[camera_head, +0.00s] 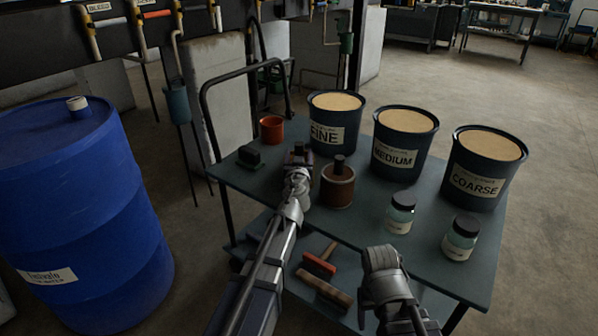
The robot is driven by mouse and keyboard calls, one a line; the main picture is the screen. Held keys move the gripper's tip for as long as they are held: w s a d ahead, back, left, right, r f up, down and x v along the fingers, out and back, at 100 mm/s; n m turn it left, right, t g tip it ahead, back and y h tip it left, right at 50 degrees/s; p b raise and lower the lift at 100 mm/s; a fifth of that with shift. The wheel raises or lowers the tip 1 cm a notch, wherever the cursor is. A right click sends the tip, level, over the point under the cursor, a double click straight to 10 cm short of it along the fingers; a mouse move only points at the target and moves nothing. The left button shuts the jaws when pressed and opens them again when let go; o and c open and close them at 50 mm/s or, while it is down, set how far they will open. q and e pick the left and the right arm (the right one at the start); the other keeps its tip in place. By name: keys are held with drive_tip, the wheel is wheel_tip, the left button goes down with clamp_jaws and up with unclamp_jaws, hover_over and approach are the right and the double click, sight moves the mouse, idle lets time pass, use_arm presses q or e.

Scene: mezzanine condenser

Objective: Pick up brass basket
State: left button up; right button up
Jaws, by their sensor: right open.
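A brown, coppery cylinder with a dark knob on top (338,187) stands upright on the cart; it looks most like the brass basket, though I cannot be sure. My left gripper (298,156) reaches over the cart just left of it, apart from it as far as I can see. Its fingers are small and dark, and I cannot tell whether they are open or shut. My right gripper (382,260) is open near the cart's front edge, below and right of the cylinder, with its fingertips hard to make out.
The cart top (425,240) also holds tubs labelled FINE (325,135), MEDIUM (394,158) and COARSE (475,185), two jars (399,213) (460,238), an orange cup (271,130) and a black block (249,157). Brushes (319,262) lie on the lower shelf. A blue drum (80,200) stands left.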

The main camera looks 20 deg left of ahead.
use_arm(q)
clamp_jaws()
idle(0.3)
idle(0.9)
